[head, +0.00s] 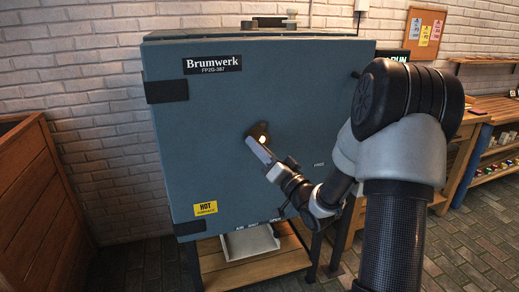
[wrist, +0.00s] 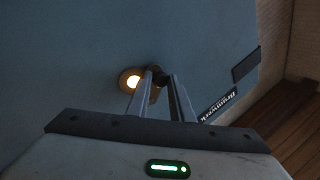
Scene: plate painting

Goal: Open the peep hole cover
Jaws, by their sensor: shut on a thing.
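The blue-grey kiln (head: 215,150) stands at the centre of the head view. On its front the peep hole (head: 263,140) glows; in the wrist view the glowing hole (wrist: 133,82) is plainly uncovered, with a brown rim. The small dark brown peep hole cover (head: 259,128) sits beside the hole, swung off the glow. In the wrist view the cover (wrist: 155,92) shows between the fingers, partly hidden by them. My gripper (head: 250,141) is at the kiln front, its fingertips shut on the cover; it also shows in the wrist view (wrist: 160,82).
A yellow "HOT" label (head: 206,208) is low on the kiln front. A wooden planter-like box (head: 35,200) stands at left. A wooden bench (head: 490,108) and a shelf (head: 495,158) are at right. A wooden stand shelf (head: 255,268) is under the kiln.

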